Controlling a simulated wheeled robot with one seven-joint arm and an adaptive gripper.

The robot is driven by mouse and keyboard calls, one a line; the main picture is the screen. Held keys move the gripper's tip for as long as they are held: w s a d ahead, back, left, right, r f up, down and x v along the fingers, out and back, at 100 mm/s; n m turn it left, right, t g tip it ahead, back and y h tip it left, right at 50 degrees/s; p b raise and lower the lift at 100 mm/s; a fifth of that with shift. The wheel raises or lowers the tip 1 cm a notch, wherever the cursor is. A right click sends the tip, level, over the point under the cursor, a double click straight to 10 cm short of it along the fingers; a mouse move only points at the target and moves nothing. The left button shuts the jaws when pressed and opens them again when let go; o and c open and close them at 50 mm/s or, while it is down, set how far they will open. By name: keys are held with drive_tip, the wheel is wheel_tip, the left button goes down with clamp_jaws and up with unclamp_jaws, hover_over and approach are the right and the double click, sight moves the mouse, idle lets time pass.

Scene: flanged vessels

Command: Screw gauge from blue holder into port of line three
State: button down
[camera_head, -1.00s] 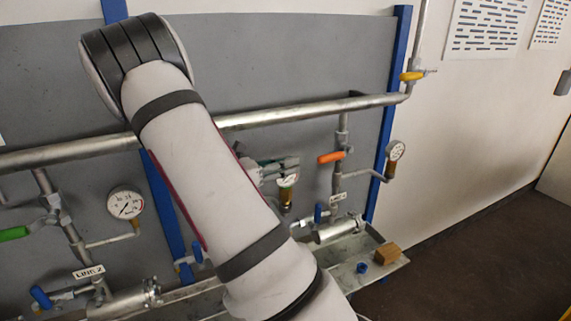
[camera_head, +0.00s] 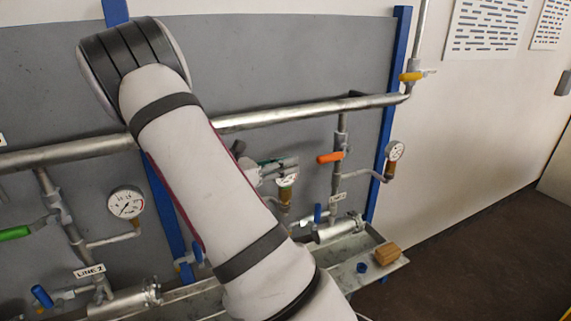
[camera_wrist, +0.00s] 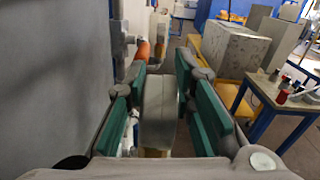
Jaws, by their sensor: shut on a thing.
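My gripper (camera_head: 278,167) is shut on a gauge, seen partly behind my forearm in the head view. The gauge's white face (camera_head: 287,181) shows under the fingers, with its brass stem (camera_head: 285,197) pointing down. In the wrist view the gauge (camera_wrist: 158,108) is a grey drum edge-on between the green finger pads. A grey pipe fitting (camera_head: 286,217) lies just below the stem; I cannot tell whether they touch or whether this is line three's port. A small blue ring-like piece (camera_head: 362,267), possibly the blue holder, sits in the tray, apart from the gripper.
A wooden block (camera_head: 387,253) lies on the metal tray (camera_head: 340,277). Close right of the gripper stand a pipe with an orange handle (camera_head: 330,157) and another gauge (camera_head: 394,151). A long horizontal pipe (camera_head: 300,114) crosses above. Line 2's gauge (camera_head: 126,203) is at left.

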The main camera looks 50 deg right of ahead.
drive_tip(key=shift+s+f, duration=0.1)
drive_tip(key=shift+f, duration=0.4)
